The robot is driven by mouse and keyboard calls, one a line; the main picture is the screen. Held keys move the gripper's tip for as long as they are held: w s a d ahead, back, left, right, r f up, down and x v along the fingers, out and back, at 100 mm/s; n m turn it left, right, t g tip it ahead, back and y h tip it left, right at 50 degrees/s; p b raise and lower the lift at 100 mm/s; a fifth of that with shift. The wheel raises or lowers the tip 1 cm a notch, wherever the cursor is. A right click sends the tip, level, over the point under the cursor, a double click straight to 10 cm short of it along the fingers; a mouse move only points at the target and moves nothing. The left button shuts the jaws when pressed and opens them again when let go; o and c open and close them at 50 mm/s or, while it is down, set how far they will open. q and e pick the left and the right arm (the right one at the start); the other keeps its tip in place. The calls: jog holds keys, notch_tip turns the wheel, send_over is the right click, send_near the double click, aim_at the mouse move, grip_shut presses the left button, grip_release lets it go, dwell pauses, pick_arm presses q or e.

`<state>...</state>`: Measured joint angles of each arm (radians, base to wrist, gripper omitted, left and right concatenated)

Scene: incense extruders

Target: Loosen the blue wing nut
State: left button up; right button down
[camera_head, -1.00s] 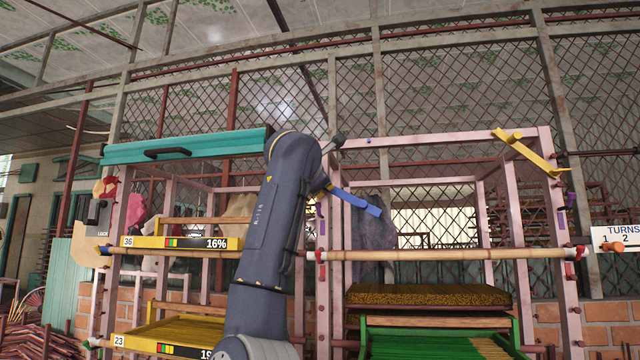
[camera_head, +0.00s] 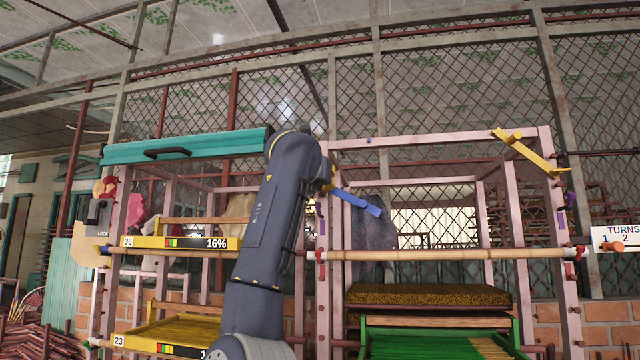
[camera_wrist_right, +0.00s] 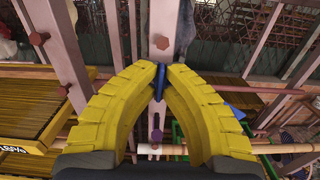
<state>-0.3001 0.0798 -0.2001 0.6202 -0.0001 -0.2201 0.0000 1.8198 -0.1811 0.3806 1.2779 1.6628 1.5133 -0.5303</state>
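The blue wing nut (camera_head: 360,204) is on the pink post in the middle of the head view, with one long wing pointing right and slightly down. My right arm hides its left part. My right gripper (camera_head: 328,176) is at its left end, mostly behind my own arm. In the right wrist view, the yellow fingers of my right gripper (camera_wrist_right: 161,72) come together on a narrow blue part of the wing nut (camera_wrist_right: 160,84). Another blue length shows to the right, behind the right finger. My left gripper is not in view.
A bamboo pole (camera_head: 440,254) crosses in front of the pink frame. A yellow lever (camera_head: 530,153) sits at the upper right, near a TURNS sign (camera_head: 615,238). A teal cover (camera_head: 185,146) and a yellow tray marked 16% (camera_head: 180,243) are at left.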

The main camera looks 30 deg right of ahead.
jog(key=shift+n, duration=0.8)
jog(key=c, duration=1.5)
grip_release()
jog(key=shift+v, duration=6)
